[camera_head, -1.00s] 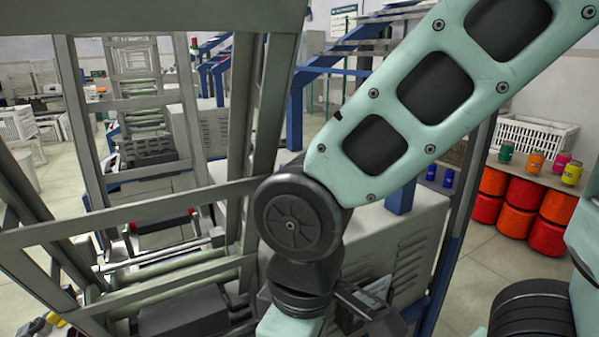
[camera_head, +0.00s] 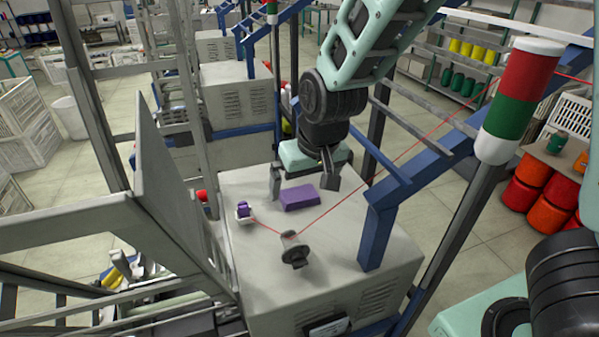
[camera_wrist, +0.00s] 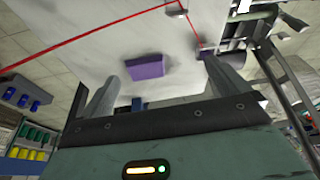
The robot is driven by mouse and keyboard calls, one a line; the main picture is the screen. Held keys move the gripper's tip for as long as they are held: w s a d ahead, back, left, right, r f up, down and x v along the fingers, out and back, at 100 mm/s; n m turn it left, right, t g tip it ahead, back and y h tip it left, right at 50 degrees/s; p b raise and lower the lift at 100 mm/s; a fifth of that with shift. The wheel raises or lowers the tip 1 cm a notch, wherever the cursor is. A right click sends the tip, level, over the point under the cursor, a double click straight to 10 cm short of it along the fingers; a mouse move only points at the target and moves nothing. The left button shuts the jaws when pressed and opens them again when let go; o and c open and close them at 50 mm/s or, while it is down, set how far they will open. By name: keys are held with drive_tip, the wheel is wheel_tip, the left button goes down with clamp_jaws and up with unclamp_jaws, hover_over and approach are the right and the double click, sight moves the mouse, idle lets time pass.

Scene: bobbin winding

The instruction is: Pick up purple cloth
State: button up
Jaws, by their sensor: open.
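The purple cloth (camera_head: 300,197) is a folded rectangular block lying on the pale top of a machine cabinet (camera_head: 345,250). In the wrist view the cloth (camera_wrist: 146,67) lies beyond the fingertips, between their lines and nearer the left finger. My gripper (camera_head: 304,180) is open and empty above the cabinet top, close over the cloth. It also shows in the wrist view (camera_wrist: 158,75) with both fingers apart. The cloth is not between the fingers; the exact height above it is hard to tell.
A red thread (camera_head: 385,155) crosses the cabinet top to a dark spindle (camera_head: 294,253). A small purple bobbin (camera_head: 243,210) stands left of the cloth. A blue frame post (camera_head: 378,225) and a red-green-white signal lamp (camera_head: 519,100) stand to the right. Grey frame bars are at left.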

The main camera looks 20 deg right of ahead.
drive_tip(key=m+t+h+p, duration=0.1)
drive_tip(key=p, duration=0.1)
approach(300, 194)
drive_tip(key=x, duration=0.2)
drive_tip(key=shift+a+f, duration=0.15)
drive_tip(key=shift+f, duration=0.25)
drive_tip(key=shift+p+x, duration=1.15)
drive_tip(key=shift+x, duration=1.8)
drive_tip(key=shift+w, duration=0.2)
drive_tip(key=c, duration=0.7)
